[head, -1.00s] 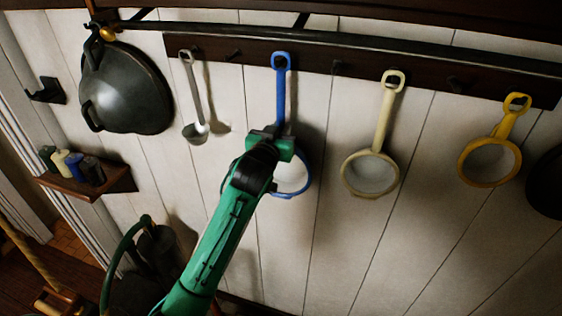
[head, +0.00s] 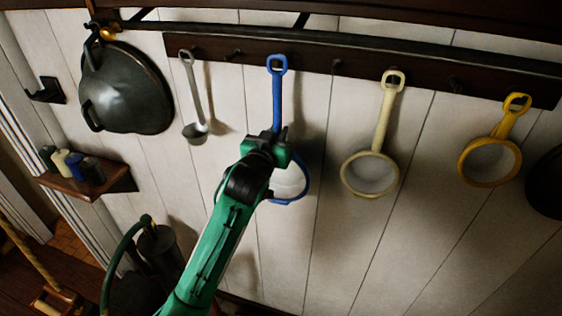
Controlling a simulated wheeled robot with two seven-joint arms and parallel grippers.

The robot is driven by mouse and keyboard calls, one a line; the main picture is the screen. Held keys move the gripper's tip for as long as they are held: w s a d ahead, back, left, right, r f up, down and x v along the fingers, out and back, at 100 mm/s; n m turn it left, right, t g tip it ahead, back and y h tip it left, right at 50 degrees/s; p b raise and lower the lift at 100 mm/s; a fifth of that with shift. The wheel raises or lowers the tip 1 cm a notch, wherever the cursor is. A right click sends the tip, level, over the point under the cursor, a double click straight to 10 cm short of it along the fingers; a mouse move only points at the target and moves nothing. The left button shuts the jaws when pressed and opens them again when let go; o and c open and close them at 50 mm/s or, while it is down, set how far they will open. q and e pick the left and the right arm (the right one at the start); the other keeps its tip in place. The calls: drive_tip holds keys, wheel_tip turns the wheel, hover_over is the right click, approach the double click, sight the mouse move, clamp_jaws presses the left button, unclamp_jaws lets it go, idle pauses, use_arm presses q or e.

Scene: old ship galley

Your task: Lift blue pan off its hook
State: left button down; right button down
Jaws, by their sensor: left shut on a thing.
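The blue pan (head: 278,98) hangs upright in front of the plank wall, its loop at the top by the dark rail and its round bowl (head: 290,186) below. My green left gripper (head: 272,146) is shut on the lower part of its handle, just above the bowl. My gripper and wrist hide the handle's lower end and the left side of the bowl. The hook at the blue loop is not clear, so I cannot tell whether the loop is round it. My right gripper is not in view.
A grey ladle (head: 194,100) hangs to the left, a cream pan (head: 385,125) and a yellow pan (head: 506,125) to the right. Bare pegs stick out of the dark rail (head: 420,75). A large dark pan (head: 125,92) and a small shelf (head: 100,185) with jars are at left.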

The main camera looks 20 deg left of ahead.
use_arm(q)
drive_tip(key=shift+s+a, duration=0.1)
drive_tip(key=shift+s, duration=2.8)
